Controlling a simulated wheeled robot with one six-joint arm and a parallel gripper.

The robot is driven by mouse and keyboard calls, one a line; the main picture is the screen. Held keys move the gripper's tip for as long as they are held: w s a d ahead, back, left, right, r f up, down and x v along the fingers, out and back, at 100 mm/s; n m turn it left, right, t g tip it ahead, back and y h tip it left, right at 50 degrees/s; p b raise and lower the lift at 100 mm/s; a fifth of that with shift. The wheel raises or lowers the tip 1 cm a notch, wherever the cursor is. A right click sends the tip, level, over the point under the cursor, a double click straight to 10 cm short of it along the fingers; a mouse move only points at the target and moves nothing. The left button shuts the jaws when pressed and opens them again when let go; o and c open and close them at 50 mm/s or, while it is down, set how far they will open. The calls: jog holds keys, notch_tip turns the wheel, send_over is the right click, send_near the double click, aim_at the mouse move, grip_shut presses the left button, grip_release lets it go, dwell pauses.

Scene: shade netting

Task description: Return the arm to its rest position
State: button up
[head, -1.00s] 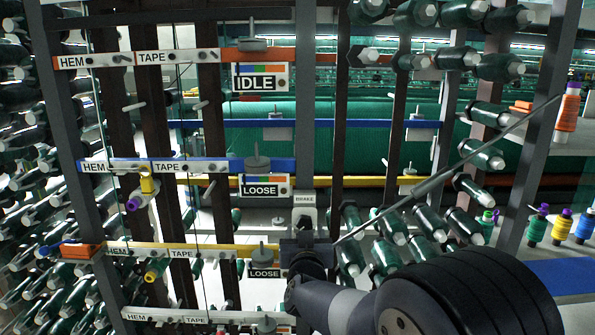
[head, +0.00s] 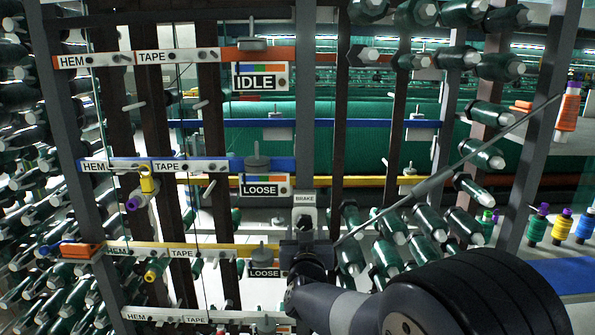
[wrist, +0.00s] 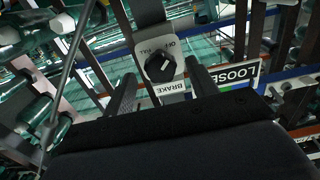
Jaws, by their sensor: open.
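My arm reaches from the lower right of the head view toward the rack. My gripper (head: 304,238) is at its end, just below and in front of the white brake plate (head: 304,199). In the wrist view my gripper (wrist: 162,88) is open, with its two dark fingers apart. The dark brake knob (wrist: 160,68) shows between and beyond the fingers, on a plate marked OFF, FULL and BRAKE. Nothing is held. I cannot tell whether a finger touches the knob.
A thin grey rod (head: 450,168) slants across the right side near my arm. Green spools (head: 433,222) on pegs crowd the right. Signs reading IDLE (head: 260,82) and LOOSE (head: 264,185) hang left of the brake. Coloured cones (head: 562,227) stand far right.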

aim_at(305, 226)
jog(key=w, duration=0.3)
jog(key=shift+p, duration=0.3)
jog(key=shift+f+m+b, duration=0.15)
jog(key=shift+m+b, duration=0.35)
jog(key=shift+s+m+b, duration=0.2)
jog(key=shift+m+b, duration=0.15)
jog(key=shift+m, duration=0.55)
jog(key=shift+m+b, duration=0.35)
jog(key=shift+m, duration=0.55)
jog(key=m+b, duration=0.2)
jog(key=m, duration=0.4)
jog(key=shift+a+b, duration=0.15)
jog(key=shift+b, duration=0.15)
jog(key=m, duration=0.2)
jog(key=m+b, duration=0.1)
jog(key=m, duration=0.1)
jog(key=m+b, duration=0.1)
jog(key=shift+r+m, duration=0.25)
jog(key=shift+m, duration=0.15)
jog(key=m+b, duration=0.1)
jog(key=m, duration=0.5)
jog(key=shift+r+b, duration=0.15)
jog(key=shift+b, duration=0.25)
jog(key=shift+a, duration=0.1)
